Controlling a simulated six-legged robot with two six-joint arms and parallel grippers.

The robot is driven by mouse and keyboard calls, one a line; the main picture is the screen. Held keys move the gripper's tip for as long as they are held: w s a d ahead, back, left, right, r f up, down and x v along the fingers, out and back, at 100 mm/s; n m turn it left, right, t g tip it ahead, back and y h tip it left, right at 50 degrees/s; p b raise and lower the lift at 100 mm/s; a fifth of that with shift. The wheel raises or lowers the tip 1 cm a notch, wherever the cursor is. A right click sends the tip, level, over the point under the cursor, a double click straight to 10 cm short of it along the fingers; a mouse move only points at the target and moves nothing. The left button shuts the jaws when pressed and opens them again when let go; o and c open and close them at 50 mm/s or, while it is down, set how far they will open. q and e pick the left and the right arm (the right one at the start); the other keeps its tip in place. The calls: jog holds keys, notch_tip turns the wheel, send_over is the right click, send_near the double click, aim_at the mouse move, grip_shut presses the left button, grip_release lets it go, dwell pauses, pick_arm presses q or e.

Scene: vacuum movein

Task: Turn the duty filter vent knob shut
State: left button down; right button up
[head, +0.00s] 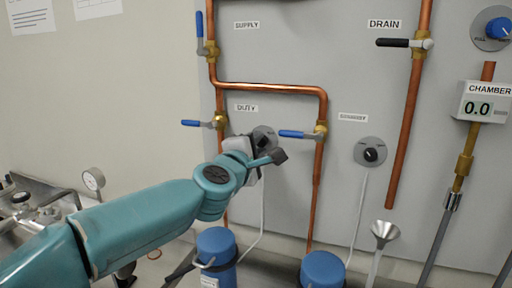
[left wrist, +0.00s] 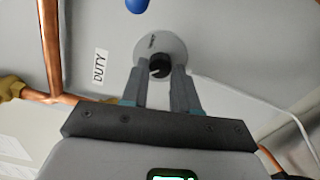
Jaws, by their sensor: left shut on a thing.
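The duty filter vent knob is a small black knob (left wrist: 159,66) on a round grey dial plate (left wrist: 161,50) on the panel, near the DUTY label (head: 247,108). In the left wrist view my left gripper (left wrist: 161,74) has its two fingers on either side of the knob and is shut on it. In the head view the left gripper (head: 262,143) covers most of this knob, and only part of its grey plate shows. The dial marking is too small to read. My right gripper is in neither view.
Copper pipes (head: 270,86) with blue-lever valves (head: 291,134) run close around the gripper. A second black knob (head: 371,155) sits to the right. Blue filter housings (head: 216,246) and a funnel (head: 384,231) stand below. The chamber gauge (head: 484,105) reads 0.0.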

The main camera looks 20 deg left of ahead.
pick_arm(q)
jog(key=shift+r, duration=0.1)
jog(key=c, duration=0.8)
grip_release()
jog(key=shift+c, duration=0.2)
jog(key=s, duration=1.6)
jog(key=shift+a, duration=0.25)
jog(key=shift+s, duration=0.15)
